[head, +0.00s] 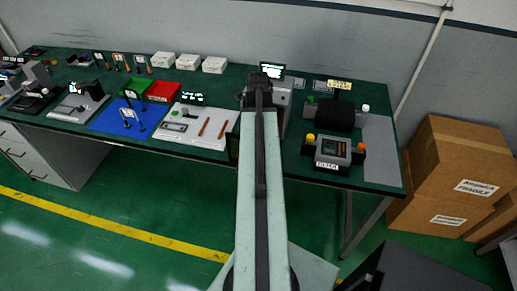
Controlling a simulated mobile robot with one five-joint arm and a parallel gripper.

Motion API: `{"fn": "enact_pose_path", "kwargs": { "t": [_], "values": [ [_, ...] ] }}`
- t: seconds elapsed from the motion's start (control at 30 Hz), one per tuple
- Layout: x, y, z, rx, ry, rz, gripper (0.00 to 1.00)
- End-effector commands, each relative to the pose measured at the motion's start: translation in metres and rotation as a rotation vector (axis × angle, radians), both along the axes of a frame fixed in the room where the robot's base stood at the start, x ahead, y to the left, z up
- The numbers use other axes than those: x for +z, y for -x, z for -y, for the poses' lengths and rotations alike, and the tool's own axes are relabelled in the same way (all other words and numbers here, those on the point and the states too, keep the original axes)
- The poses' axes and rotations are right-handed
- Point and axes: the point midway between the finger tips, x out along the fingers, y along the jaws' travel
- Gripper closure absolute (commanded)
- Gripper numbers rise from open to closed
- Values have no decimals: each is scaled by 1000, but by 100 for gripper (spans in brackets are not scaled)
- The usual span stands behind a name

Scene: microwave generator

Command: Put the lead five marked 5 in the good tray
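A green tray (133,86) sits towards the back of the bench beside a red tray (163,91); I cannot read a "good" mark on either. Several small dark and orange leads (117,63) stand in a row at the back left. More small upright pieces stand on the blue mat (100,119). I cannot make out which one is marked 5. My arm reaches forward over the bench's front edge, and my gripper (258,92) is at its far end, right of the white board. Its fingers are too small and dark to tell whether they are open or hold anything.
The white board (190,133) carries red-handled tools. A grey tester (330,151) and a black device (333,114) stand right of my arm. White boxes (188,62) line the back. Cardboard boxes (455,165) stand right of the bench. The green floor in front is mostly clear.

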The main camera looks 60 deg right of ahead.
Motion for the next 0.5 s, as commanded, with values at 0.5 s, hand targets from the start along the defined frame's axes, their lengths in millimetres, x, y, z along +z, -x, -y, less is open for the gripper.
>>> {"fn": "enact_pose_path", "kwargs": {
  "t": [0.5],
  "values": [
    [2,0,0,0,0,0,100]
  ]
}}
